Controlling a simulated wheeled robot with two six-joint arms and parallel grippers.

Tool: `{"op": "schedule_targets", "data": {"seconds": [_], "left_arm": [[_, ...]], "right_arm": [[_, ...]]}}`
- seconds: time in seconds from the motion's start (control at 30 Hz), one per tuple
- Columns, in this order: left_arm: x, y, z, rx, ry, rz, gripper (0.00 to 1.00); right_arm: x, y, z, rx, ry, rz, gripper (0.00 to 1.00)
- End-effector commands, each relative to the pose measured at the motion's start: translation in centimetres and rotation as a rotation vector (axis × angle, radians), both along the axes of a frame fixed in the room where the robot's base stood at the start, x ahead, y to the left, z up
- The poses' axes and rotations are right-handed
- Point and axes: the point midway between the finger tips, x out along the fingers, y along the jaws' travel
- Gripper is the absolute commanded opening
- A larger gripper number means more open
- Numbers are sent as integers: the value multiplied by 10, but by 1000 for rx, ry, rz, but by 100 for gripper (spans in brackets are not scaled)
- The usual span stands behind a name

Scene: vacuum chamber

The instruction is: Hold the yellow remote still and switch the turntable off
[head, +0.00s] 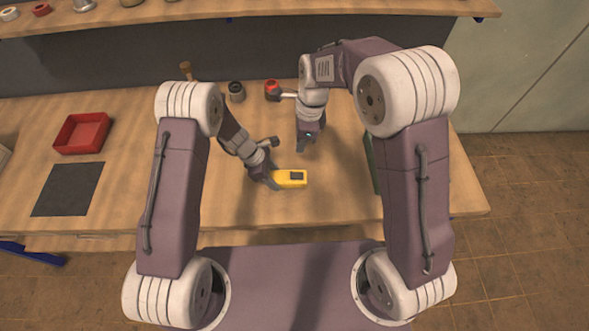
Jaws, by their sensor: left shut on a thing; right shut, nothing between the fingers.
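My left gripper (273,180) is shut on the remote's left end; I cannot tell if the remote touches the table. My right gripper (304,149) is shut and empty, pointing down behind and a little right of the remote, apart from it. I cannot make out a turntable for certain in this view.
A red tray (82,133) and a dark mat (68,189) lie on the left of the table. A dark round part (236,91) and a red-ended object (272,90) stand at the back. A green object (371,165) is partly hidden by my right arm.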

Motion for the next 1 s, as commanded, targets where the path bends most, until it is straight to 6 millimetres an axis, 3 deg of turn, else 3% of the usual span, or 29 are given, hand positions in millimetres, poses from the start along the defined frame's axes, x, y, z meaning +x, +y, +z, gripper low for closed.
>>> {"op": "schedule_targets", "data": {"seconds": [0.17, 0.7, 1.0], "left_arm": [[0, 0, 0, 0, 0, 0, 0], [0, 0, 0, 0, 0, 0, 0], [0, 0, 0, 0, 0, 0, 0]], "right_arm": [[-1, 1, -13, -1, 4, 1, 0], [0, 14, -121, -2, 3, 1, 0], [1, 17, -139, -1, -1, 1, 0]]}}
